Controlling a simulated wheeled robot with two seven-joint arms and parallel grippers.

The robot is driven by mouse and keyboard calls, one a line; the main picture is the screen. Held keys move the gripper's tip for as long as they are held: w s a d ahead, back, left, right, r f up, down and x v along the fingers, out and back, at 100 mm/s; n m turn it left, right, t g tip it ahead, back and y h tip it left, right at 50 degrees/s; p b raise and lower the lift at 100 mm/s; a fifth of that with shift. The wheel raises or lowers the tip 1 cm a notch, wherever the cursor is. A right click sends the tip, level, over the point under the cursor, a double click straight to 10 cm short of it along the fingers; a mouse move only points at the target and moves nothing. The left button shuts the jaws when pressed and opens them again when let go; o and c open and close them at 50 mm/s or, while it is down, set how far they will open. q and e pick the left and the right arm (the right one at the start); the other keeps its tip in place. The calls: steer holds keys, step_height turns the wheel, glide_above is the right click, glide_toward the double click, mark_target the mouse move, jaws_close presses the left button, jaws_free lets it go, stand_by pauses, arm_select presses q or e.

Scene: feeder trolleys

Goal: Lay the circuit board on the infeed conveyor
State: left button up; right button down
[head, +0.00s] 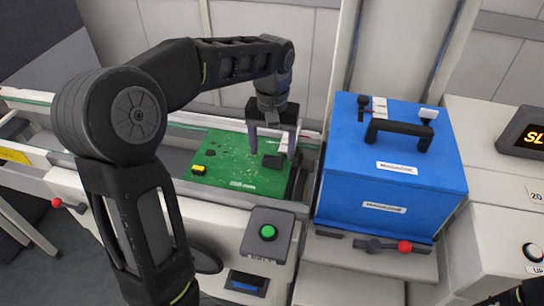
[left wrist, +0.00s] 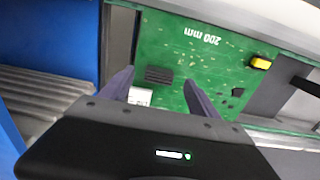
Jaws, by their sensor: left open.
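The green circuit board (head: 232,160) lies flat on the infeed conveyor (head: 90,111), between its rails, at the end by the blue magazine box. It carries dark parts and a yellow part. My left gripper (head: 272,152) is above the right part of the board with its fingers apart and pointing down. In the left wrist view the board (left wrist: 205,62) shows beyond the open fingers (left wrist: 160,85), with nothing held between them. I cannot tell whether the fingertips touch the board. Only a dark bit of my right arm shows at the bottom right corner; its gripper is not visible.
The blue magazine box (head: 390,175) with a black handle stands just right of the conveyor. A box with a green button (head: 268,232) and a red-knobbed lever (head: 404,247) are in front. A display (head: 525,135) stands at far right. The conveyor's left stretch is clear.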

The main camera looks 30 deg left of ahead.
arm_select(q)
steer(key=shift+r, duration=1.9)
steer(key=shift+f, duration=0.1)
